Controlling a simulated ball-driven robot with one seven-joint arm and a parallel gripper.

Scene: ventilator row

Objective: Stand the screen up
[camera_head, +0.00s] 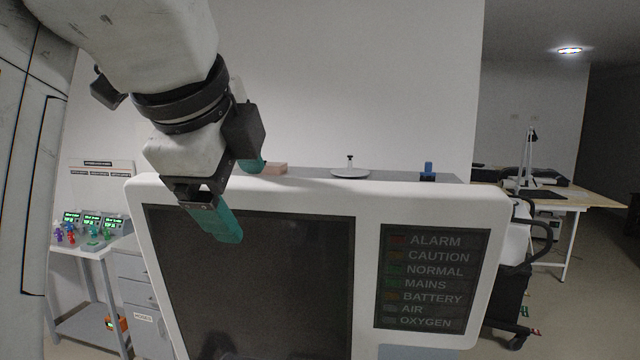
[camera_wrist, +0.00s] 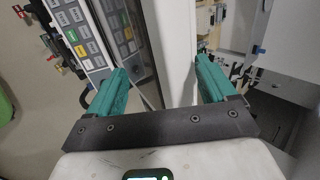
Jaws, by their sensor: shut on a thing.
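The screen is a large white-framed panel (camera_head: 365,240) with a dark display at left and a column of labels from ALARM to OXYGEN at right. It faces me and looks close to upright; its exact tilt is hard to tell. My gripper (camera_head: 238,202) is shut on its top edge, left of the middle, one teal finger in front of the display and the other behind the frame. In the wrist view, the white edge of the screen (camera_wrist: 172,45) runs between the fingers of my gripper (camera_wrist: 160,75). The screen's lower part is cut off.
Behind the screen's top a grey surface (camera_head: 385,175) holds a small round stand (camera_head: 350,170), a blue-topped item (camera_head: 428,171) and a pinkish block (camera_head: 273,168). A side table (camera_head: 85,247) with small devices stands left. A wooden desk (camera_head: 590,198) stands at right, with open floor nearby.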

